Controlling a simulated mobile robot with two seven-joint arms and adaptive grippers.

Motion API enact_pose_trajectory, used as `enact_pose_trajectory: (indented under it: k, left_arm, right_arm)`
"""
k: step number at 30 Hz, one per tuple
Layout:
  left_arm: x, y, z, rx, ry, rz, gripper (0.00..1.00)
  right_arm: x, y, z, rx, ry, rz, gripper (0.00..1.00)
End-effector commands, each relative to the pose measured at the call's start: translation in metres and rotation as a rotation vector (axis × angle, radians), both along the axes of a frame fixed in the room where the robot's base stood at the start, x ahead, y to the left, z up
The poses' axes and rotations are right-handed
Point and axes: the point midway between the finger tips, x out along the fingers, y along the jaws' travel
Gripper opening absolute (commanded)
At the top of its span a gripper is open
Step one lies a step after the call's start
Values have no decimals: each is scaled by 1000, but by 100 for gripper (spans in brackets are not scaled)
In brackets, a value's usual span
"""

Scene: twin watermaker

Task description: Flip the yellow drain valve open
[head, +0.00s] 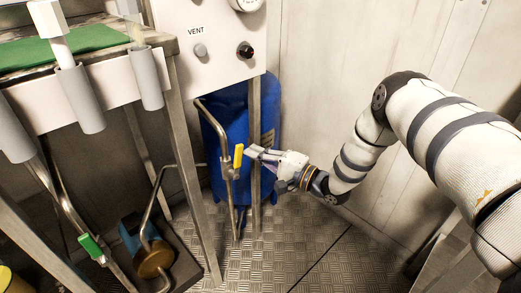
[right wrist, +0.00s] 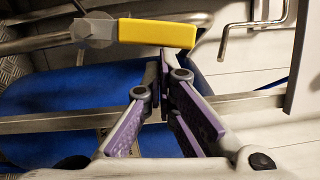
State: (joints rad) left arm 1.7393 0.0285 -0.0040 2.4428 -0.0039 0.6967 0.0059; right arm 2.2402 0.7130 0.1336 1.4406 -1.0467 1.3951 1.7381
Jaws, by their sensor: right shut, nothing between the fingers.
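The yellow drain valve handle (head: 238,156) stands about upright on a thin metal pipe in front of a blue tank, in the middle of the head view. In the right wrist view the yellow handle (right wrist: 157,33) lies across the top, with its grey valve body (right wrist: 95,29) at its left end. My right gripper (head: 250,151) is shut and empty, just right of the handle. In the right wrist view its fingertips (right wrist: 165,62) are just below the handle's right end; I cannot tell whether they touch it. My left gripper is not in view.
The blue tank (head: 262,120) stands behind a metal post (head: 255,185). A panel marked VENT (head: 215,35) hangs above. A bench with grey cylinders (head: 82,100) and a green-handled valve (head: 91,246) are at left. The patterned floor (head: 300,240) at lower right is clear.

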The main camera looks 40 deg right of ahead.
Motion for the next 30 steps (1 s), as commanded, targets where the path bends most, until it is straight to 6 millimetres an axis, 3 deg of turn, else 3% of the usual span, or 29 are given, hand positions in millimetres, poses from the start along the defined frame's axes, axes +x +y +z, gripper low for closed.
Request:
enact_pose_trajectory:
  k: [9,30]
  left_arm:
    - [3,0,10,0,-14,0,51]
    - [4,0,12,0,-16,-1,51]
  right_arm:
    - [-1,9,7,-35,-2,1,0]
    - [-2,11,7,-33,-2,1,0]
